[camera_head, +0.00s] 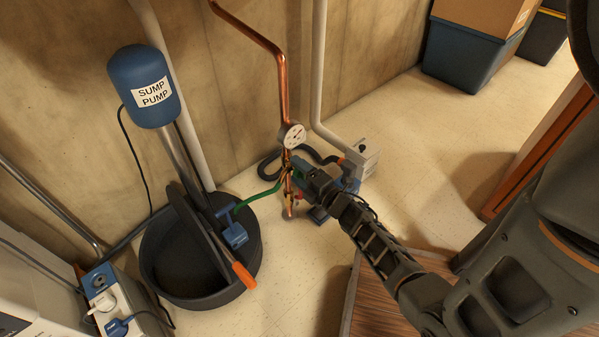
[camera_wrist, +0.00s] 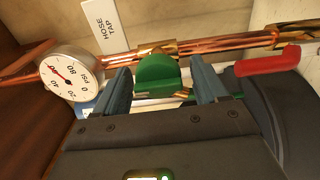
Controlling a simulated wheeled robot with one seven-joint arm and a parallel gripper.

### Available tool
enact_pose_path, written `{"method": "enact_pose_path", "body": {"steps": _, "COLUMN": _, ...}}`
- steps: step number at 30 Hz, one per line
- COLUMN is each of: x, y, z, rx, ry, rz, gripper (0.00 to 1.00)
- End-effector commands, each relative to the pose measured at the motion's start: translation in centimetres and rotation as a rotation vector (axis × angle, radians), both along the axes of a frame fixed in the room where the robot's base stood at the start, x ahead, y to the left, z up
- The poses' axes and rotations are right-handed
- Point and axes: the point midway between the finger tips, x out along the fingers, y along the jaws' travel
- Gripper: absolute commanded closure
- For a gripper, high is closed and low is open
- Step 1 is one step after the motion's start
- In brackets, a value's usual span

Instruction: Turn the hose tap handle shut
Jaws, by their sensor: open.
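A green rounded tap handle (camera_wrist: 157,74) sits on a copper pipe (camera_wrist: 215,43) in the wrist view, below a white tag (camera_wrist: 106,25) reading "HOSE TAP". My gripper (camera_wrist: 163,91) is open, with one blue finger on each side of the green handle. Narrow gaps show between the handle and both fingers. In the head view my gripper (camera_head: 297,170) reaches the lower part of the copper pipe (camera_head: 282,85), below a gauge, and hides much of the tap. A red lever (camera_wrist: 268,62) sits on the pipework right of the fingers.
A round pressure gauge (camera_wrist: 70,75) is close left of the gripper. A black tub (camera_head: 190,285) with a blue sump pump (camera_head: 144,88) stands left, a green hose (camera_head: 258,197) running toward the pipe. A wooden surface (camera_head: 385,305) lies below my arm. Open floor (camera_head: 420,150) extends right.

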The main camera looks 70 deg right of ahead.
Motion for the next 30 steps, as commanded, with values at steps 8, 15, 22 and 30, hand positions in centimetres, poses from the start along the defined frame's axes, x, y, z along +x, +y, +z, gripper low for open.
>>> {"method": "enact_pose_path", "body": {"steps": 8, "x": -0.7, "y": 0.4, "z": 0.1, "rx": 0.001, "ry": 0.001, "rz": -0.001, "gripper": 0.28}}
{"method": "enact_pose_path", "body": {"steps": 15, "x": -4.0, "y": 2.4, "z": 0.2, "rx": 0.002, "ry": 0.001, "rz": -0.001, "gripper": 0.28}}
{"method": "enact_pose_path", "body": {"steps": 22, "x": -6.3, "y": 3.8, "z": 0.1, "rx": 0.001, "ry": 0.001, "rz": -0.001, "gripper": 0.28}}
{"method": "enact_pose_path", "body": {"steps": 30, "x": -6.7, "y": 4.1, "z": 0.0, "rx": -0.001, "ry": -0.001, "rz": 0.0, "gripper": 0.28}}
